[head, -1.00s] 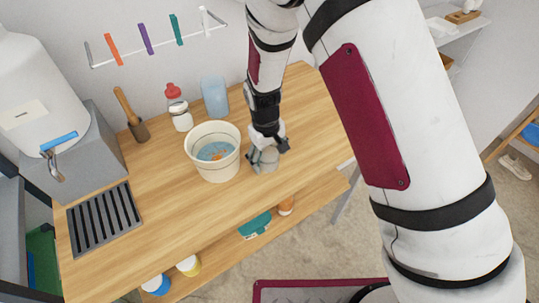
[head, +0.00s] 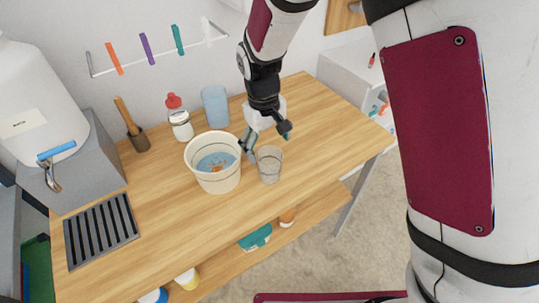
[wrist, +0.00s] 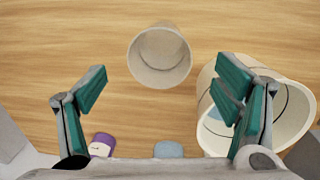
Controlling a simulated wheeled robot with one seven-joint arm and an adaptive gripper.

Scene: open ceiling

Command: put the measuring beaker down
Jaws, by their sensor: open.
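The measuring beaker (head: 270,163) is a clear, greyish cup standing upright on the wooden worktop, just right of the white bucket. In the wrist view the beaker (wrist: 160,55) shows its open rim and looks empty. My gripper (head: 268,138) is open, behind and slightly above the beaker in the head view. In the wrist view the fingers of my gripper (wrist: 163,88) are spread wide, with the beaker beyond their tips and clear of both. Nothing is held.
The white bucket (head: 213,181) holds blue water with something orange in it, close beside my gripper. The worktop (head: 325,125) is bare on the right.

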